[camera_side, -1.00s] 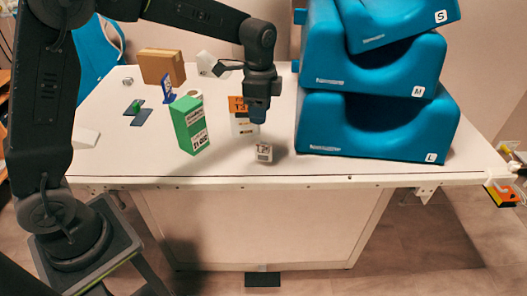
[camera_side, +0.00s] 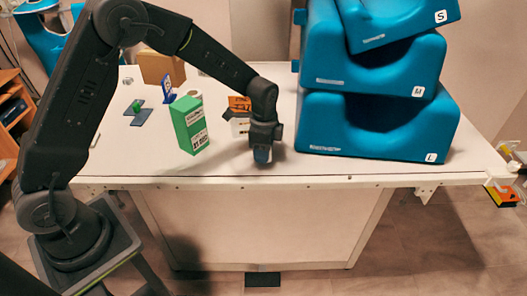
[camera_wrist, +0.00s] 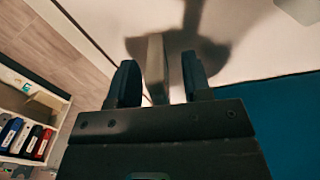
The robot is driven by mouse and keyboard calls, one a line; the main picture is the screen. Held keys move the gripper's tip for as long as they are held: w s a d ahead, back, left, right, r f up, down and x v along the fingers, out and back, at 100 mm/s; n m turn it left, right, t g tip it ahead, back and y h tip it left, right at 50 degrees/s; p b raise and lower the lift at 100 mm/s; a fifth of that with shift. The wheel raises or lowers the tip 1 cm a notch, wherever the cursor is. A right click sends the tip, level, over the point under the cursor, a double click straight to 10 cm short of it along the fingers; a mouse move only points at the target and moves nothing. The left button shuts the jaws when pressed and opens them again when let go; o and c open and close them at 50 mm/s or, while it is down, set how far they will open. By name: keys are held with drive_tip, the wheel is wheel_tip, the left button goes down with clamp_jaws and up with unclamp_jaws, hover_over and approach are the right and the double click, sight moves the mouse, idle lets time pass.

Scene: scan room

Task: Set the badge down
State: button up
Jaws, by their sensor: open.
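My gripper (camera_side: 262,154) is low over the front middle of the table, pointing down. In the wrist view its two fingers (camera_wrist: 160,62) are apart, with a narrow pale upright thing (camera_wrist: 155,66) between them. This may be the small white labelled block, which the gripper hides in the side view. I cannot tell whether the fingers touch it. No thing is clearly a badge; a small blue-and-white card (camera_side: 167,91) stands at the back left, and flat dark pieces (camera_side: 140,117) lie nearby, one with something green on it.
The white table (camera_side: 320,168) has clear room along its front. A green box (camera_side: 190,124) stands left of my gripper, an orange-and-white box (camera_side: 239,112) just behind it. Stacked blue foam blocks (camera_side: 375,125) stand close on the right. A brown box (camera_side: 161,66) is at the back.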

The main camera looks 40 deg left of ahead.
drive_tip(key=shift+f, duration=0.65)
drive_tip(key=shift+c, duration=0.4)
clamp_jaws()
